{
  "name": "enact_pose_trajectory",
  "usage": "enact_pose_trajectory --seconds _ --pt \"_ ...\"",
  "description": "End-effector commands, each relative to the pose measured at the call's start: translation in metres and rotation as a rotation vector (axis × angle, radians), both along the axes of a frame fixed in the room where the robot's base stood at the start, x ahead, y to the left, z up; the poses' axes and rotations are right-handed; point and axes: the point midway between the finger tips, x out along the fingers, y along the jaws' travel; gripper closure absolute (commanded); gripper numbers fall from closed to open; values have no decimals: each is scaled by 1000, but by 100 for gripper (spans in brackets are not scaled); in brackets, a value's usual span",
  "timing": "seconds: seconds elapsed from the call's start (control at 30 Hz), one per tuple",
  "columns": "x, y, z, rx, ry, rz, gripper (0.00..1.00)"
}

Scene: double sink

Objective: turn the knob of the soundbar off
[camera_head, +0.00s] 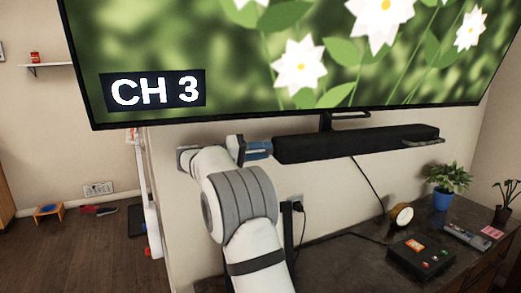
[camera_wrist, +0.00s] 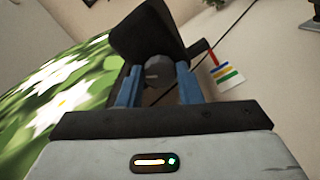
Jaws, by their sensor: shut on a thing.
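The soundbar (camera_head: 355,144) is a long black bar mounted below the television. Its dark end also shows in the wrist view (camera_wrist: 150,35). The knob (camera_wrist: 158,72) is a dark grey round piece on that end. My gripper (camera_head: 259,149) is at the soundbar's left end in the head view, hiding the knob there. In the wrist view my gripper's blue fingers (camera_wrist: 158,78) stand on both sides of the knob and are shut on it. The knob's turned angle cannot be read.
The television (camera_head: 260,85) hangs just above, showing flowers and "CH 3". Below, a dark table (camera_head: 340,265) holds a black box with buttons (camera_head: 420,257), a remote (camera_head: 466,236), a round clock (camera_head: 401,215) and a potted plant (camera_head: 446,185). A cable hangs from the soundbar.

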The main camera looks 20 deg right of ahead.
Motion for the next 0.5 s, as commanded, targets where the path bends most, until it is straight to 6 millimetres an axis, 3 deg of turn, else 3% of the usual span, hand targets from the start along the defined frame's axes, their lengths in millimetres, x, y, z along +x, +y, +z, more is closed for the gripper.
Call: enact_pose_trajectory --seconds 0.5 --pt "0 0 3 45 421 1 91"
